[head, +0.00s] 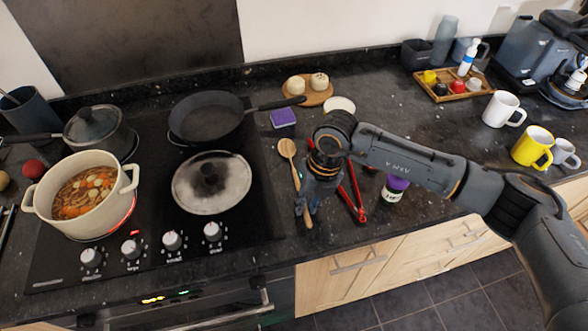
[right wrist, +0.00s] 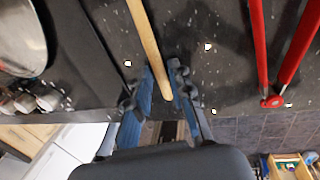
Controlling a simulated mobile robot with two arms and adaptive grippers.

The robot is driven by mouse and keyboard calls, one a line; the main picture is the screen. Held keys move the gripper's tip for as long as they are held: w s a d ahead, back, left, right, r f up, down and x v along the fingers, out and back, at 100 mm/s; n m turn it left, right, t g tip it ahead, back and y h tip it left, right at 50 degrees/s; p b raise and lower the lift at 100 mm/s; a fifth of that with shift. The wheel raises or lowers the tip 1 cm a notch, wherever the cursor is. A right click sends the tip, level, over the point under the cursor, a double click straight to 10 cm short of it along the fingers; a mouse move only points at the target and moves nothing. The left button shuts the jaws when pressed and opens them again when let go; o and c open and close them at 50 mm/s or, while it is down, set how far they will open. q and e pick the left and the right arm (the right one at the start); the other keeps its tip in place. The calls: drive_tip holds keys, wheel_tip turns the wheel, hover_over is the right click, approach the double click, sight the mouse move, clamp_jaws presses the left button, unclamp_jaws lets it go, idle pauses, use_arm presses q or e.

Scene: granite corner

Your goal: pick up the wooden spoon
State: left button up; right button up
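The wooden spoon (head: 287,150) lies on the dark counter just right of the hob, its bowl toward the back and its handle toward the front edge. My right gripper (head: 307,206) is over the front part of the handle. In the right wrist view the handle (right wrist: 147,40) runs between the two blue-padded fingers of this gripper (right wrist: 163,82). The fingers are apart, with a gap beside the handle, so the gripper is open. Part of the handle is hidden by the gripper in the head view. My left gripper is not in view.
Red-handled tongs (head: 354,190) lie close right of the spoon, and a purple-lidded jar (head: 394,190) stands beyond them. A pot of soup (head: 84,196) sits on a glowing ring. A purple sponge (head: 283,118) lies behind.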

clamp_jaws()
drive_tip(key=shift+r, duration=0.1)
